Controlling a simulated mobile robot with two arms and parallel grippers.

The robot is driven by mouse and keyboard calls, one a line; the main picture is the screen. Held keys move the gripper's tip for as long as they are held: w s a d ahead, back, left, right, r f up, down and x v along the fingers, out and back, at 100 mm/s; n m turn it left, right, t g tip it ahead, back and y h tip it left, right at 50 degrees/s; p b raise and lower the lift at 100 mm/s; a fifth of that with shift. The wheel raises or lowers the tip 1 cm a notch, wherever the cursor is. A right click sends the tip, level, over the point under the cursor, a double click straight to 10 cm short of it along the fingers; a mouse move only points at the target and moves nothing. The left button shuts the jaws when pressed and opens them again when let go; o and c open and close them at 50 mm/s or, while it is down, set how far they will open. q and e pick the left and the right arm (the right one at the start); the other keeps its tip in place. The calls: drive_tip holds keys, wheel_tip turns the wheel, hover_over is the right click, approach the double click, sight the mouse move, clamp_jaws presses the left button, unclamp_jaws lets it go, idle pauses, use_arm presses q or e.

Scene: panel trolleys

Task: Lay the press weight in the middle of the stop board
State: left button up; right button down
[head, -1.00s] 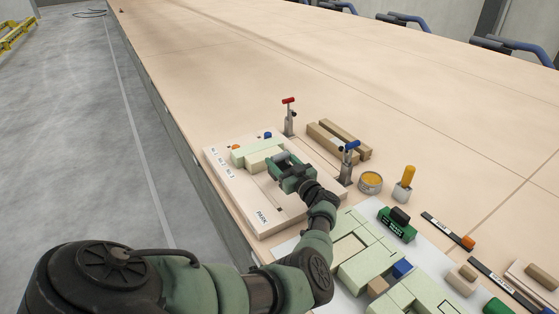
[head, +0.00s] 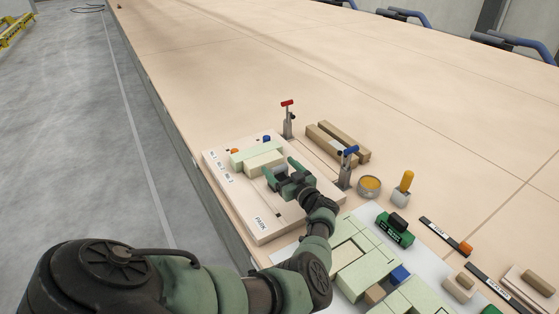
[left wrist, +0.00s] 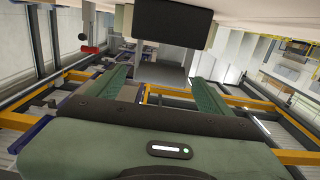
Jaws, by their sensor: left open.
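The pale stop board (head: 238,197), marked PARK and with numbered labels, lies at the table's left edge in the head view. Two light green blocks (head: 256,156) lie on its far part. My left gripper (head: 281,170) is over the board with its fingers spread. A small grey piece (head: 281,168), which looks like the press weight, shows between the fingers and is mostly hidden. In the left wrist view a dark block (left wrist: 172,22) shows beyond and between the open fingertips (left wrist: 160,75); I cannot tell whether they touch it. My right gripper is not in view.
A red-handled clamp (head: 288,120) and a blue-handled clamp (head: 346,167) stand along the board's right side. Wooden bars (head: 338,141), a tin (head: 369,187) and a green black-topped tool (head: 395,228) are to the right. The far table is clear.

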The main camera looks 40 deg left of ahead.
use_arm(q)
wheel_tip(320, 180, up, 21)
drive_tip(key=p, duration=1.6)
drive_tip(key=shift+s+p, duration=0.2)
drive_tip(key=shift+p, duration=0.2)
drive_tip(key=shift+a+y, duration=0.2)
drive_tip(key=shift+y, duration=0.1)
